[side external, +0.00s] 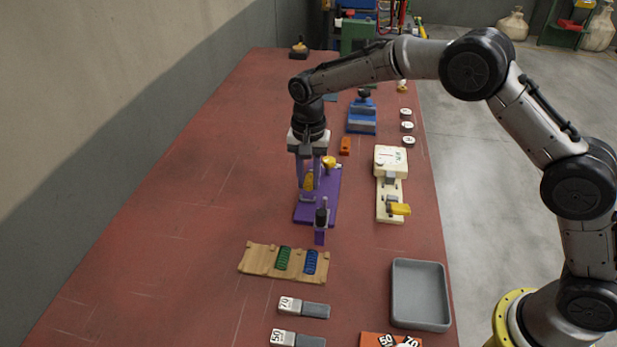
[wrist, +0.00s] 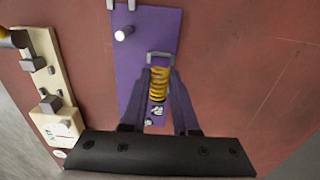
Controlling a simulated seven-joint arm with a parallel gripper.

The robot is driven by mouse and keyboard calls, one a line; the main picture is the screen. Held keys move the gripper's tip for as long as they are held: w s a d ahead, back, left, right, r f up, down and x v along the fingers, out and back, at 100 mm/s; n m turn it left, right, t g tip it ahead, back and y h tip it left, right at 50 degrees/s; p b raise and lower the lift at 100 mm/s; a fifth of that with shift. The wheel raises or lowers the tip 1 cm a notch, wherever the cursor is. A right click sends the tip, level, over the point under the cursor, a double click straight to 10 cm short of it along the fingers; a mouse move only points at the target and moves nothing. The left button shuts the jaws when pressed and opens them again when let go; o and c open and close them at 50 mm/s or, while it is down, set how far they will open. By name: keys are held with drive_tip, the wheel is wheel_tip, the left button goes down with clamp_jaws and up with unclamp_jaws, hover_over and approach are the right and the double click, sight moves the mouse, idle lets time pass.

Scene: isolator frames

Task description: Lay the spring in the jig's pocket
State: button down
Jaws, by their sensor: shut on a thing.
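The yellow spring (wrist: 159,86) is between the two fingers of my gripper (wrist: 160,78) in the wrist view. My gripper is shut on it. In the side view the spring shows as a small yellow piece (side external: 308,183) low between the fingers of my gripper (side external: 307,190). The jig is a purple plate (side external: 331,207) under and beside my gripper, with a dark-topped post at its near end. The plate also shows in the wrist view (wrist: 150,30), with a white-tipped peg. My fingers and the spring cover part of the plate; I cannot make out the pocket, or whether the spring touches the jig.
A wooden rack (side external: 258,260) in front holds a green spring (side external: 283,258) and a blue spring (side external: 311,262). A cream device (side external: 390,162) with a yellow handle stands right of the jig. A grey tray (side external: 420,324) lies at front right. The table's left side is clear.

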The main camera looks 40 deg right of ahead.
sight(309, 181)
drive_tip(key=shift+f, duration=1)
idle(0.5)
drive_tip(key=c, duration=0.6)
unclamp_jaws()
drive_tip(key=shift+r, duration=0.1)
wheel_tip(309, 181, up, 14)
drive_tip(key=shift+f, duration=0.2)
